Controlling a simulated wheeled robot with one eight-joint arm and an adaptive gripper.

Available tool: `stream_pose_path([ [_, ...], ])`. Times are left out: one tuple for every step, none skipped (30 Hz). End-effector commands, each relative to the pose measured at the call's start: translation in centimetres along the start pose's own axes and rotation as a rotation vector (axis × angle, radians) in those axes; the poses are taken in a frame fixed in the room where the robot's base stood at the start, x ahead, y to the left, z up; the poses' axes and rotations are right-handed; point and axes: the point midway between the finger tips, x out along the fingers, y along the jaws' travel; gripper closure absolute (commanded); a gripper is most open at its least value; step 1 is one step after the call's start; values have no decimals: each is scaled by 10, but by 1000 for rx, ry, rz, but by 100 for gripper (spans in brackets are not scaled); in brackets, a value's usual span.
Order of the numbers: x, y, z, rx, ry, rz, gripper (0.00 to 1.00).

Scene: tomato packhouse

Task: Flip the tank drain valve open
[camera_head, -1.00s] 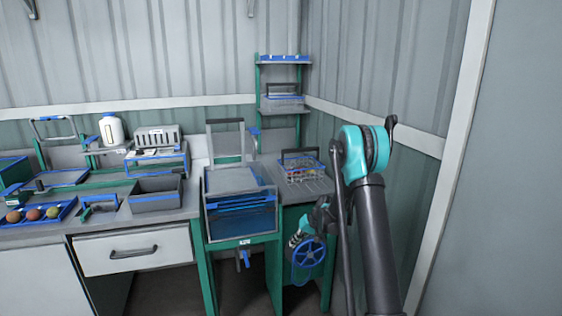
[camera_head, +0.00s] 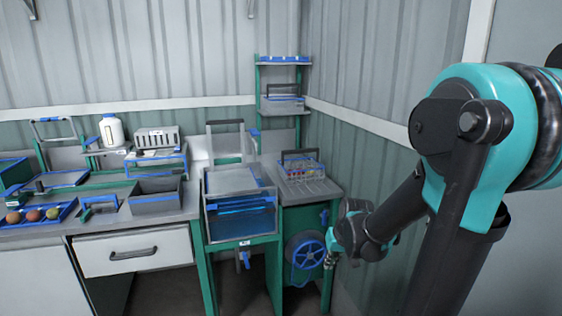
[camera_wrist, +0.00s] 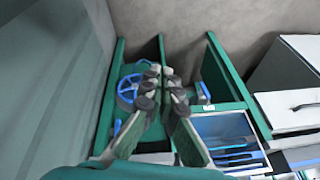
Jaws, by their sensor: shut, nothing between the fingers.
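The tank (camera_head: 241,215) is a grey, blue-rimmed box on a green stand, and it also shows in the wrist view (camera_wrist: 222,125). Below its front hangs the blue drain valve handle (camera_head: 245,259), pointing down under a small white label. In the wrist view the blue handle (camera_wrist: 203,92) shows to the right of the fingers. My gripper (camera_head: 330,262) is to the right of the blue handwheel in the head view, well apart from the valve. In the wrist view my gripper (camera_wrist: 161,75) has its fingertips close together with nothing held.
A blue handwheel (camera_head: 306,252) is on the green cabinet between the valve and my gripper. A wire basket of tubes (camera_head: 300,170) stands on that cabinet. A white drawer (camera_head: 133,250) is left of the tank. The floor (camera_head: 262,300) below the valve looks clear.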

Motion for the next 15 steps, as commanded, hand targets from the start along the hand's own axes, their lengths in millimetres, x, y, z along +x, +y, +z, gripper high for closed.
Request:
stream_pose_path([
  [-6,4,18,0,6,17,100],
  [-9,6,28,0,9,29,100],
  [-12,9,40,0,14,43,100],
  [-15,12,49,0,17,54,100],
  [-17,14,57,0,21,65,100],
  [-19,17,68,0,26,77,100],
  [-20,20,76,0,29,87,100],
  [-21,22,83,-1,32,96,100],
  [-22,24,92,-1,36,106,100],
  [-22,26,98,-2,38,113,100],
  [-23,27,103,-2,40,120,100],
  [-23,29,109,-3,43,127,100],
  [-23,30,112,-3,44,131,100],
  [-23,31,115,-3,46,134,100],
  [-23,32,118,-3,47,138,95],
])
